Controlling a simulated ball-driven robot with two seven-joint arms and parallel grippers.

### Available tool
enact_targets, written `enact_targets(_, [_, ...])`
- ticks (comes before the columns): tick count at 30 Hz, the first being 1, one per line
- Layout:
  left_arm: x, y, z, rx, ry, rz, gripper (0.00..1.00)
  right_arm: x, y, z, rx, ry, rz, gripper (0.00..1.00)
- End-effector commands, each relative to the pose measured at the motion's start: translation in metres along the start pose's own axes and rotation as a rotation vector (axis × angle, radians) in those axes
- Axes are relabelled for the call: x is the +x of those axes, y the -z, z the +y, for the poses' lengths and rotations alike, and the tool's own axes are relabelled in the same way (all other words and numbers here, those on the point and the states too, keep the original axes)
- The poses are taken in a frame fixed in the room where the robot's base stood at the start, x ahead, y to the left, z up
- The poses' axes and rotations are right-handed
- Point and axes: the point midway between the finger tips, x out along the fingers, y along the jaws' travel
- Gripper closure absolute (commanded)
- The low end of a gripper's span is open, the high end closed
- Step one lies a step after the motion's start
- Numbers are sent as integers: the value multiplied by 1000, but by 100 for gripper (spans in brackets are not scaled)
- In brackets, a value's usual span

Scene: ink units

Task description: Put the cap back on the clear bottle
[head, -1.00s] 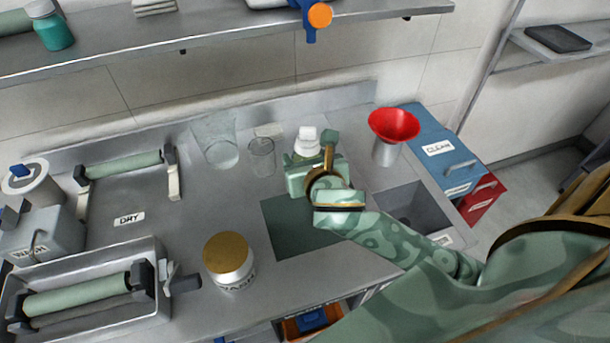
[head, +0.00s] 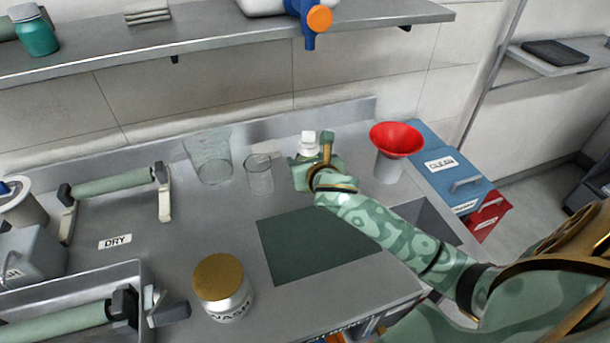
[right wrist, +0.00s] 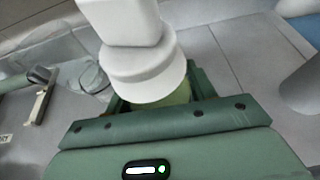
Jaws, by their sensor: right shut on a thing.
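My right gripper (head: 318,172) is at the back of the steel counter, between a clear tumbler and a red funnel. It is shut on a white-topped bottle (head: 309,145). In the right wrist view the bottle's blocky white top and round white collar (right wrist: 145,72) stand above the dark green jaws (right wrist: 160,115). A pale green part shows between the jaws; the lower body is hidden. I cannot tell whether the white top is a separate cap, or whether the bottle touches the counter. My left gripper is not in view.
A clear beaker (head: 208,160) and a clear tumbler (head: 258,174) stand left of the gripper. A gold-lidded jar (head: 222,285) stands in front. The dark green mat (head: 310,245) is bare.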

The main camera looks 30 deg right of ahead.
Motion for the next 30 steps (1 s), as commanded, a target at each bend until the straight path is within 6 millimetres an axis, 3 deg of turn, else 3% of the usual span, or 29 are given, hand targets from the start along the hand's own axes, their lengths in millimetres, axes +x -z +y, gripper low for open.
enact_targets(4, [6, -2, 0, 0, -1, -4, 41, 10, 4, -2, 1, 0, -4, 86])
enact_targets(14, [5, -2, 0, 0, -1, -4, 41, 11, 4, -3, 1, 0, -5, 86])
enact_targets(18, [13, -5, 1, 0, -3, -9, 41, 22, 12, -6, 1, 1, -3, 86])
enact_targets(24, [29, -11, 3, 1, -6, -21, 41, 34, 40, -5, 1, -1, -1, 86])
enact_targets(30, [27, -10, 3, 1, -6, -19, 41, 33, 37, -5, 0, 0, -5, 86])
